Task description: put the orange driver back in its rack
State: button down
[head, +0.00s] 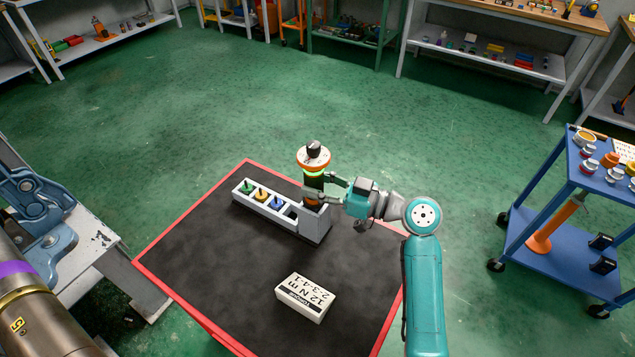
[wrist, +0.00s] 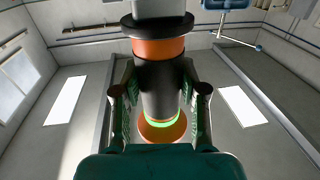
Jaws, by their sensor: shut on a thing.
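The orange driver (head: 314,158) stands upright in the head view, with a wide orange cap, a dark knob on top, a glowing green ring and a dark body. My gripper (head: 331,188) is shut on its dark body from the right. The driver (wrist: 160,90) also fills the middle of the wrist view, between both fingers of my gripper (wrist: 160,105). The rack (head: 270,222) is a long pale block. The driver's lower orange part is at the rack's taller grey right end (head: 316,224). Whether it is seated there or just above, I cannot tell.
The rack holds a green piece (head: 246,188), a yellow piece (head: 262,195) and a blue piece (head: 277,203), beside a dark slot. A torque label block (head: 305,297) lies on the red-edged dark table (head: 220,285). A blue cart (head: 565,240) stands at right.

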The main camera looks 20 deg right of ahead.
jog(key=shift+f, duration=0.6)
dwell(0.7)
jog(key=c, duration=0.6)
grip_release()
jog(key=shift+o, duration=0.2)
jog(key=shift+f, duration=0.15)
jog(key=v, duration=1.2)
jog(key=shift+s+d, duration=0.1)
